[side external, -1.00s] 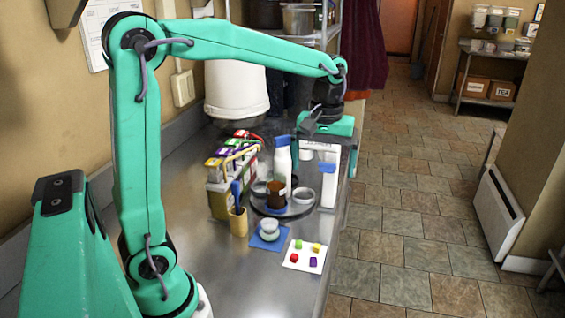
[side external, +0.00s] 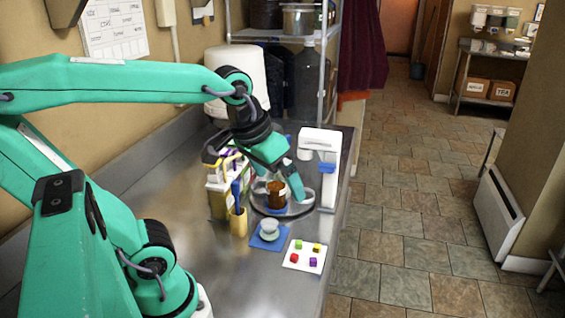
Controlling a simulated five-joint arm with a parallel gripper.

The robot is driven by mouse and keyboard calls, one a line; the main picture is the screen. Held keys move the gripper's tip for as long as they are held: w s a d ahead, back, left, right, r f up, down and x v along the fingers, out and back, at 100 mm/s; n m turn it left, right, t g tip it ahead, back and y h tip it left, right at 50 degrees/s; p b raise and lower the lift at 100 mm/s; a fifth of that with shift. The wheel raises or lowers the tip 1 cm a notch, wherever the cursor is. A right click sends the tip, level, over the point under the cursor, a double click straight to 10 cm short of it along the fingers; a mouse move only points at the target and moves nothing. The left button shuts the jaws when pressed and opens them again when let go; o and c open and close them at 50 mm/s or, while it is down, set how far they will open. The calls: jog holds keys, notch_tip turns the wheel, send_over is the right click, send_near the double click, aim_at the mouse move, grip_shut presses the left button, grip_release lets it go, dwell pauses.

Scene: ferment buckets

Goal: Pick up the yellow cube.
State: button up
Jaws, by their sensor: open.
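The yellow cube (side external: 317,248) sits at the back right of a small white card (side external: 304,267) on the metal counter. A green cube (side external: 298,244), a red cube (side external: 294,259) and a purple cube (side external: 313,262) share the card. My gripper (side external: 258,180) is open and empty. It hangs above the counter, behind and to the left of the yellow cube, and is clear of it. One teal finger points down in front of the round tray, and the other finger reaches to the left.
A round tray (side external: 257,208) with a brown cup (side external: 276,195) lies below my gripper. A white appliance (side external: 328,165) stands behind the card. A blue mat (side external: 268,246) with a small bowl (side external: 269,226) and a yellow utensil holder (side external: 238,224) are left of the card. Bare counter lies in front.

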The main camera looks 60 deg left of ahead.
jog(key=shift+s+d+f+m+t, duration=0.1)
jog(key=shift+s+f+m+t, duration=0.1)
jog(key=shift+s+m, duration=0.25)
jog(key=shift+s+d+f+m+t, duration=0.1)
jog(key=shift+s+f+m+t, duration=0.15)
jog(key=shift+s, duration=0.35)
jog(key=shift+s+f+m+t, duration=0.2)
jog(key=shift+s+m, duration=0.1)
jog(key=shift+s, duration=0.2)
jog(key=c, duration=1.3)
jog(key=shift+o, duration=0.2)
jog(key=n+g, duration=0.6)
jog(key=n, duration=0.1)
send_over(316, 247)
jog(key=shift+t, duration=0.25)
notch_tip(316, 247, down, 16)
jog(key=shift+d+r, duration=0.1)
jog(key=shift+r, duration=0.05)
jog(key=shift+w+f, duration=0.15)
jog(key=shift+f, duration=4.1)
